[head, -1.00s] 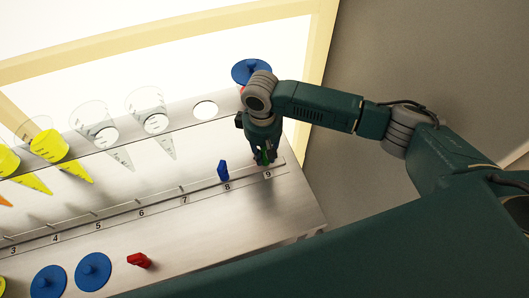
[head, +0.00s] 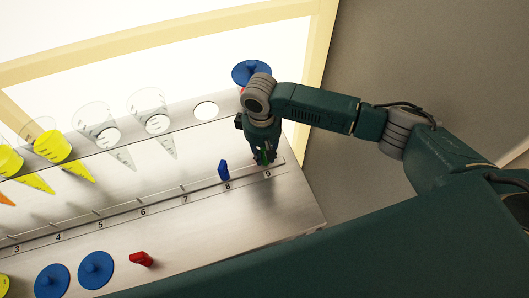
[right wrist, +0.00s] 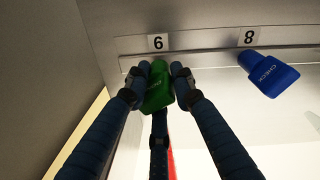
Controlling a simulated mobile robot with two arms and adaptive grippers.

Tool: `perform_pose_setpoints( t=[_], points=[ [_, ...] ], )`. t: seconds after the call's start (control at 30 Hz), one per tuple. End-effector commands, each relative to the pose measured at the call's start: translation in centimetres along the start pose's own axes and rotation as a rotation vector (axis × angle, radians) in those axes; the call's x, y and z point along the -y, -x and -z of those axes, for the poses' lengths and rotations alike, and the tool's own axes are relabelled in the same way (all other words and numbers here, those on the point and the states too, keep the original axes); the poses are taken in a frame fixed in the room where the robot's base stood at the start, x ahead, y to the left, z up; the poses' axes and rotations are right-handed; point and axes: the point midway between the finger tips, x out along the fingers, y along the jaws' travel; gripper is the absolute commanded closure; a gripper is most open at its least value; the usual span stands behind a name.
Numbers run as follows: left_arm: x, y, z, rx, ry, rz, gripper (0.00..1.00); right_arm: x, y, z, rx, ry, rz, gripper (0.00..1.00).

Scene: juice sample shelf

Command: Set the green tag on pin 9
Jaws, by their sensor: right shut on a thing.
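My right gripper (head: 263,155) is shut on the green tag (head: 265,158), low over the right end of the pin rail by label 9 (head: 268,174). In the right wrist view, the green tag (right wrist: 157,92) sits between the fingertips of my right gripper (right wrist: 161,70), its top end at the rail just below the upside-down 9 label (right wrist: 158,43). Pin 9 itself is hidden, so I cannot tell whether the tag is on it. My left gripper is not in view.
A blue tag (head: 223,170) is on pin 8, close left of my right gripper. A red tag (head: 141,259) and blue discs (head: 96,269) lie in front. Clear and yellow cones (head: 53,146) hang in the shelf behind. Pins 3 to 7 look bare.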

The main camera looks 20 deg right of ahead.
Motion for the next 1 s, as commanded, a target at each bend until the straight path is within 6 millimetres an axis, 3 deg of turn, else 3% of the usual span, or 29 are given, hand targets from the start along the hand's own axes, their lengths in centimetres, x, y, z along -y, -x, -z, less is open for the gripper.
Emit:
perform_pose_setpoints(
  t=[0.83,0.87,0.93,1.0],
  points=[
    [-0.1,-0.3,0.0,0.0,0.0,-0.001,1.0,0.1,-1.4,0.0,-0.001,0.0,0.0,0.98],
    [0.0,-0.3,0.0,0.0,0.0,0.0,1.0,0.1,-1.4,0.0,0.0,0.0,0.0,0.72],
    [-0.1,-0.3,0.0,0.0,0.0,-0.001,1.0,0.1,-1.4,0.0,0.0,0.0,0.0,0.58],
    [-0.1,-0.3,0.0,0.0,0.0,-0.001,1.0,0.1,-1.4,0.0,0.0,0.0,0.0,0.54]
  ],
)
